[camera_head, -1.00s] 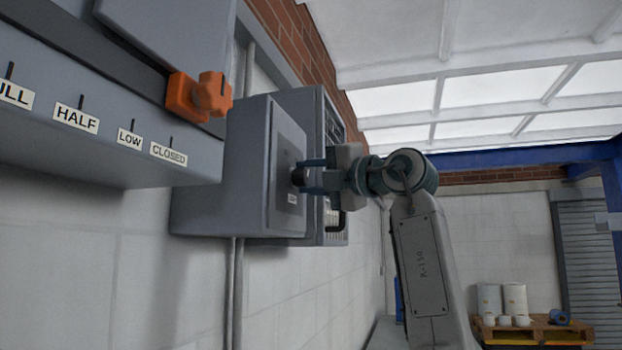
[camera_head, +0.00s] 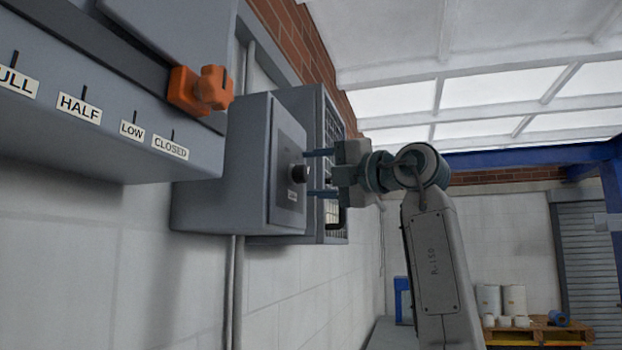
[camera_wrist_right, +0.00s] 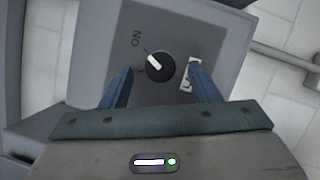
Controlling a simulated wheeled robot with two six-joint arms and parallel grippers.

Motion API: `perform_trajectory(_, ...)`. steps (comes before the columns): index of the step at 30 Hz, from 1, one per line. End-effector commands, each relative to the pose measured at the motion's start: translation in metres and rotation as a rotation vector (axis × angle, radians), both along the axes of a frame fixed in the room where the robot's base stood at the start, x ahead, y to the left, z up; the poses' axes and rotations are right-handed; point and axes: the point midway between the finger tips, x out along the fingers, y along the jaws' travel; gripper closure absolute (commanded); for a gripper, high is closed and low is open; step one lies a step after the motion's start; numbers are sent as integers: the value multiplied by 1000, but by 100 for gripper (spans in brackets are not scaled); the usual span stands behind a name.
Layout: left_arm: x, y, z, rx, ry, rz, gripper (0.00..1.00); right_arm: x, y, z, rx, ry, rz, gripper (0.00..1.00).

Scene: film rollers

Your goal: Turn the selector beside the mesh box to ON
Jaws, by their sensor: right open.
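The selector is a round black knob (camera_head: 299,173) on the front plate of a grey box (camera_head: 245,165), beside the mesh box (camera_head: 318,110). In the right wrist view the knob (camera_wrist_right: 164,74) has a white pointer directed up and left, toward the ON mark (camera_wrist_right: 137,38). A white label (camera_wrist_right: 188,75) sits to its right, partly hidden by a finger. My right gripper (camera_head: 312,173) is open, its fingers either side of the knob and apart from it; it also shows in the wrist view (camera_wrist_right: 158,70). My left gripper is not in view.
An orange clamp knob (camera_head: 201,89) sits on a grey slide unit at the left, with labels HALF, LOW and CLOSED below. A conduit (camera_head: 233,290) runs down the white wall. A pallet (camera_head: 540,336) with rolls stands far right. Open room lies right of my arm.

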Motion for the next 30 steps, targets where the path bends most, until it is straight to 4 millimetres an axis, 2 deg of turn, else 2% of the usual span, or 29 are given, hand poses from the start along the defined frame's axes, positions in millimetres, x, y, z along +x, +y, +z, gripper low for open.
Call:
perform_trajectory(1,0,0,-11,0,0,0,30,-6,-9,-7,-1,-4,-3,45)
perform_trajectory(3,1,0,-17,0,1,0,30,-16,-21,-9,0,-3,-5,45)
perform_trajectory(12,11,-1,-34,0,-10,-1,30,-48,-60,-13,0,-2,-3,45)
perform_trajectory(18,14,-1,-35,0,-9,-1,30,-56,-68,-13,-1,0,0,45)
perform_trajectory(30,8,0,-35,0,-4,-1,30,-56,-68,-13,-1,0,0,45)
